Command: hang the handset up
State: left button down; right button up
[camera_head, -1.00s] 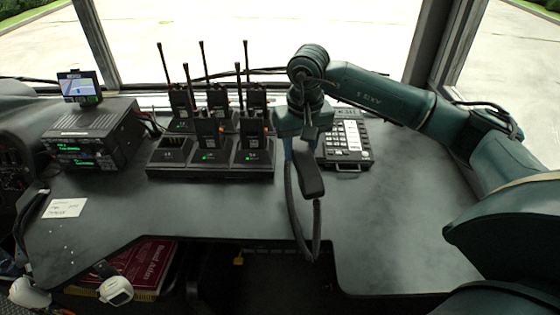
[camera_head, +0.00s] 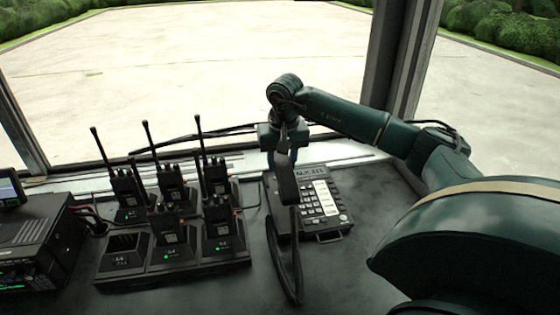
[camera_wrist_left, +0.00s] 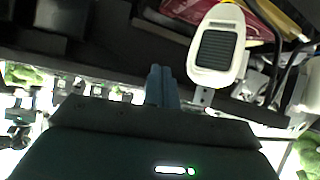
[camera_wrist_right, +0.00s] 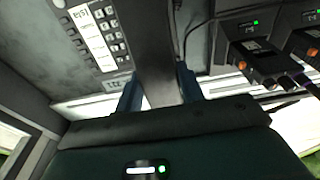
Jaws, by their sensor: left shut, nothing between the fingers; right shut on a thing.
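The dark handset (camera_head: 287,187) hangs from my right gripper (camera_head: 282,158), which is shut on it. In the head view it appears in front of the left part of the desk phone unit (camera_head: 335,222); whether it touches the unit I cannot tell. Its black cord (camera_head: 281,272) loops down toward the desk. In the right wrist view the handset (camera_wrist_right: 150,40) runs between the fingers (camera_wrist_right: 157,92), with the keypad unit (camera_wrist_right: 95,38) to its left. The cradle is not clearly visible. My left gripper (camera_wrist_left: 161,72) is shut and empty in the left wrist view.
A charger rack (camera_head: 205,262) with several radios stands left of the phone unit. A black console box (camera_head: 40,235) is at far left. The windscreen ledge lies behind. The desk (camera_head: 345,275) in front of the phone is clear. The left wrist view shows a white device (camera_wrist_left: 217,50).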

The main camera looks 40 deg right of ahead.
jog(key=shift+f, duration=0.5)
notch_tip(320, 180, down, 3)
jog(key=shift+r+b, duration=0.2)
jog(key=shift+b, duration=1.05)
jog(key=shift+f+b, duration=0.35)
jog(key=shift+f, duration=0.05)
jog(key=shift+f+b, duration=0.7)
jog(key=shift+f, duration=0.45)
pick_arm(q)
jog(key=shift+w+d+f+n+t, duration=0.15)
jog(key=shift+w+f+n, duration=0.1)
jog(key=shift+f, duration=0.3)
jog(key=shift+w+d+f+n+t, duration=0.15)
jog(key=shift+w+f+n, duration=0.1)
jog(key=shift+f, duration=0.3)
jog(key=shift+s+d+r, duration=0.1)
jog(key=shift+s, duration=0.05)
pick_arm(e)
jog(key=o, duration=1.1)
jog(key=shift+f, duration=0.1)
jog(key=shift+o, duration=0.2)
